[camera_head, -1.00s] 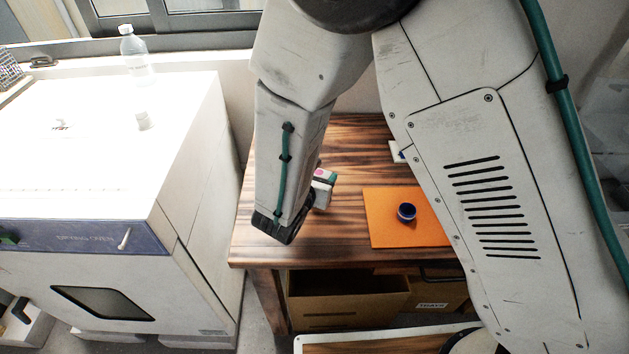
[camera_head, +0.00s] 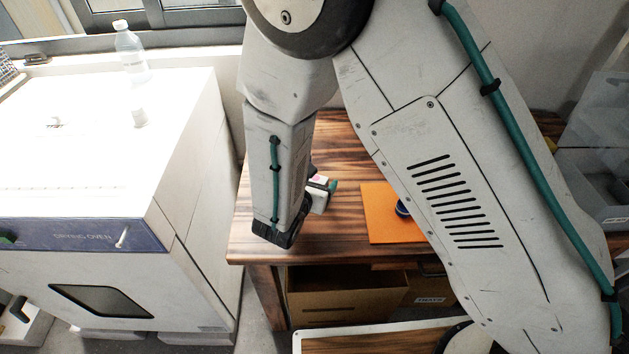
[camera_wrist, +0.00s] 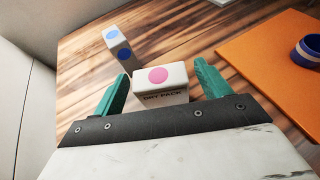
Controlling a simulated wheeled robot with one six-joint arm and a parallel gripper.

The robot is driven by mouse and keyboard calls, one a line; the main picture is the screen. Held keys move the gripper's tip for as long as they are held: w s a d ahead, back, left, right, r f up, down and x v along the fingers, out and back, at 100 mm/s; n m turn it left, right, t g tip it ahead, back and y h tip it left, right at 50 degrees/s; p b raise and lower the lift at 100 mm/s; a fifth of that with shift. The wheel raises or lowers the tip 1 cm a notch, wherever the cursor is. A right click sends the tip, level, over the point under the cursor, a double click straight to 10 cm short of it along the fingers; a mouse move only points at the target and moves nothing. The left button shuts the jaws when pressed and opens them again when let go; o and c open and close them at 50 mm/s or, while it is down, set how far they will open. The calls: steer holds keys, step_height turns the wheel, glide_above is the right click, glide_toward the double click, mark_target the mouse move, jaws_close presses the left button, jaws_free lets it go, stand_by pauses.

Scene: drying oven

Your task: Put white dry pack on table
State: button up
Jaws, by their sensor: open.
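The white dry pack (camera_wrist: 161,84) has a pink dot and the words "DRY PACK" in the wrist view. It stands between the two green fingers of my gripper (camera_wrist: 160,88), with a gap on each side. The gripper is open around it. In the head view, part of the pack (camera_head: 320,203) shows beside a green fingertip (camera_head: 332,187), over the left part of the wooden table (camera_head: 330,232). My arm hides the rest. Its underside is hidden, so its contact with the table is not clear.
A second white box (camera_wrist: 119,47) with blue dots stands on the table beyond the pack. An orange mat (camera_wrist: 270,62) with a blue ring-shaped object (camera_wrist: 308,49) lies to the right. The drying oven (camera_head: 95,237) stands left of the table. Bare wood lies between pack and mat.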

steer(key=v, duration=1.2)
steer(key=s+d+r+m+g+h, duration=0.15)
steer(key=d+r+m+g, duration=0.25)
steer(key=d+r+m, duration=0.55)
steer(key=d+r+m+g+h, duration=0.2)
steer(key=d+r+m+g, duration=0.35)
steer(key=d, duration=0.65)
steer(key=s+d+r+m+y, duration=0.3)
steer(key=s+r+m+y, duration=0.1)
steer(key=s+m, duration=0.3)
steer(key=s+d+r+m+g+y, duration=0.1)
steer(key=s+d+r+m+y, duration=0.2)
steer(key=s+m, duration=0.5)
steer(key=shift+s+d+r+m+y, duration=0.2)
steer(key=shift+s+r+m+y, duration=0.15)
steer(key=shift+r+m+y, duration=0.45)
steer(key=shift+d+y, duration=0.15)
steer(key=shift+y, duration=0.1)
